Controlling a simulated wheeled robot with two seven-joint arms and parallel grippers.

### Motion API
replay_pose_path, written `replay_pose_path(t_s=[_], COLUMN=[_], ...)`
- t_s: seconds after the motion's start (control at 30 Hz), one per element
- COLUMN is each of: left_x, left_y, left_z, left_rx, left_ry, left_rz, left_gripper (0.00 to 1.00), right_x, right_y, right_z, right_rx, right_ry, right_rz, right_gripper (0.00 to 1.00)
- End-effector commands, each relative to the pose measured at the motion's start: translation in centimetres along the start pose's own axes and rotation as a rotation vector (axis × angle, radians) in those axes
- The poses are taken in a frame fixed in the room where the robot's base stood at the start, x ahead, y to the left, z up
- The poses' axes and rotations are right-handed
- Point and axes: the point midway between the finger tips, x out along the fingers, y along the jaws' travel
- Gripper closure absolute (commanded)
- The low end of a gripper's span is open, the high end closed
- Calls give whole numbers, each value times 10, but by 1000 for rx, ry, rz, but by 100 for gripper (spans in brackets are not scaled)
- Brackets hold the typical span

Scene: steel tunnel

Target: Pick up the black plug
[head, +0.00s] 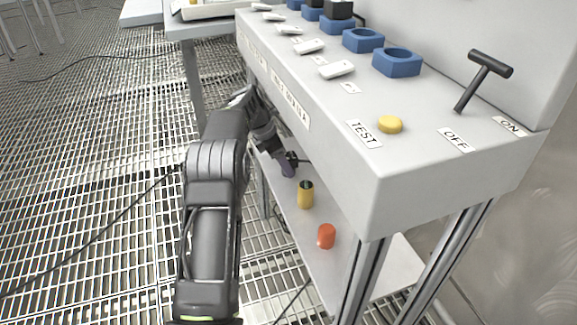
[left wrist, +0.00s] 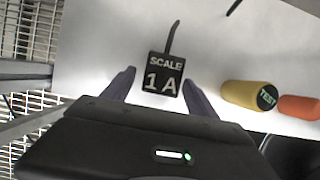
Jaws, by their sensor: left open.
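A black plug (left wrist: 164,76) with the white marking "SCALE 1 A" and a short black lead lies on the white lower shelf in the left wrist view. My left gripper (left wrist: 163,92) is open, with one purple finger on each side of the plug's near end. I cannot tell whether the fingers touch it. In the head view my left gripper (head: 289,165) reaches under the console to the lower shelf, and the plug there is mostly hidden by the gripper and console. My right gripper is not in view.
The console (head: 440,185) overhangs the shelf, with blue sockets (head: 397,62), white switches, a yellow button (head: 390,124) and a black T-handle (head: 483,78).

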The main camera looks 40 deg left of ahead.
Motion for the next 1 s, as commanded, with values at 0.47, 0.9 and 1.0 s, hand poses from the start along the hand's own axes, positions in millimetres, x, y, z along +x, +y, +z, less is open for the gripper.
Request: replay_pose_path(t_s=[0.47, 0.9, 1.0], left_x=[21, 21, 21], left_y=[0, 0, 0], left_z=[21, 20, 20], left_rx=[1, 0, 0], left_ry=[0, 0, 0], left_rz=[0, 0, 0], left_gripper=[33, 34, 43], right_x=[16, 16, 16], right_y=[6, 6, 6], right_z=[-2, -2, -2], right_rx=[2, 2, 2], right_ry=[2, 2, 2], right_rz=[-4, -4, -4], right_gripper=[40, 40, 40])
